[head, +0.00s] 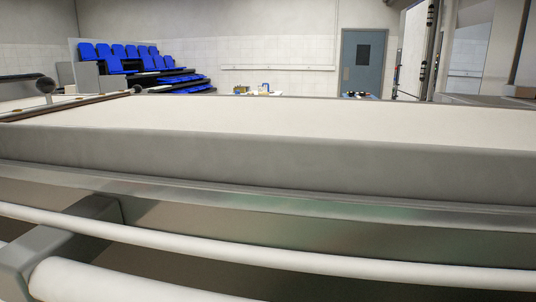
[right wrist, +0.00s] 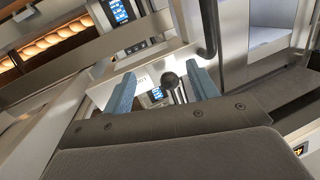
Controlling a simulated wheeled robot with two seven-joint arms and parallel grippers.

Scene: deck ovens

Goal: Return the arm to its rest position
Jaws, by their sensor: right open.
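My right gripper (right wrist: 161,88) shows in the right wrist view with its two blue fingers spread wide apart. A dark round knob (right wrist: 168,80) on a stem appears between the fingers. I cannot tell how far beyond the fingertips it is, and nothing is visibly gripped. The oven front (right wrist: 78,65) lies beyond the gripper and looks tilted in this view. Neither gripper and neither arm can be made out in the head view. My left gripper is in no frame.
A lit oven window (right wrist: 52,42) with round loaves and a blue display (right wrist: 119,11) show in the right wrist view. A broad pale top surface (head: 300,120) and a long white rail (head: 300,258) fill the head view's front. Blue seats (head: 125,55) and a door (head: 362,62) stand far behind.

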